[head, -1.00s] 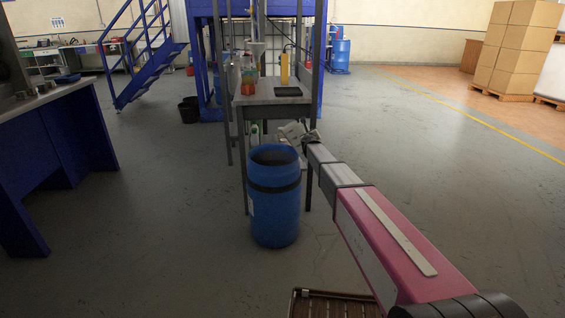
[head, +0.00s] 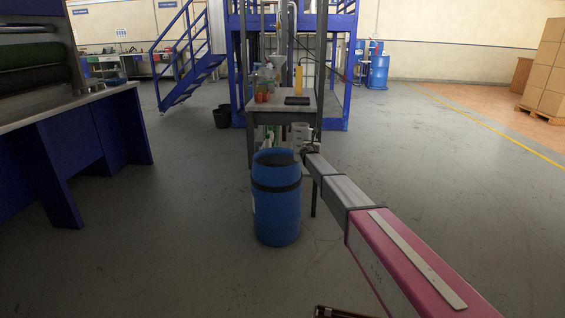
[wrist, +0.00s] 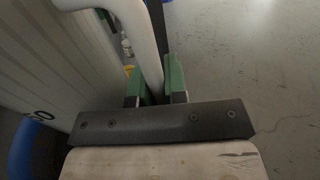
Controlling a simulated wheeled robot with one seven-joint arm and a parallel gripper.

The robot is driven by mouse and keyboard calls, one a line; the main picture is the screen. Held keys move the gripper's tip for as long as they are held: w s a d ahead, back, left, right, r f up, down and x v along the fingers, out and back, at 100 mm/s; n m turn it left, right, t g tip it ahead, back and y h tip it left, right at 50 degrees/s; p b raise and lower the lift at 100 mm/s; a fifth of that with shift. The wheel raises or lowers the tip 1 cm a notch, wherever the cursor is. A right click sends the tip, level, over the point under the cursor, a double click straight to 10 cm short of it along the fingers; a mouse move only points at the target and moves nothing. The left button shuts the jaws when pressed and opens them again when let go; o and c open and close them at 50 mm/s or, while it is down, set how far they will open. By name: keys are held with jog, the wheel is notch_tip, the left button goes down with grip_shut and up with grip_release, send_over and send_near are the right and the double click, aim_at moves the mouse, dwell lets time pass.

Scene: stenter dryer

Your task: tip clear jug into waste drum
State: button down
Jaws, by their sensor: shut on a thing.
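The waste drum (head: 277,213) is an open-topped blue barrel standing upright on the floor in the middle of the head view. The clear jug (head: 300,131) shows small and pale just behind the drum's right rim. In the wrist view the jug (wrist: 45,65) fills the upper left, with scale marks and a "50" on its wall. My gripper (wrist: 156,82) has its green fingers on either side of the jug's white handle and is shut on it. A blue curve, likely the drum (wrist: 25,150), shows at lower left. The jug's contents and exact tilt are unclear.
A grey table (head: 285,115) with bottles and a yellow cylinder stands behind the drum. A blue-legged bench (head: 105,140) is at the left, and blue stairs (head: 190,70) are behind.

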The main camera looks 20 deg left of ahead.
jog(key=shift+f, duration=0.1)
dwell(0.4)
jog(key=shift+r, duration=2.5)
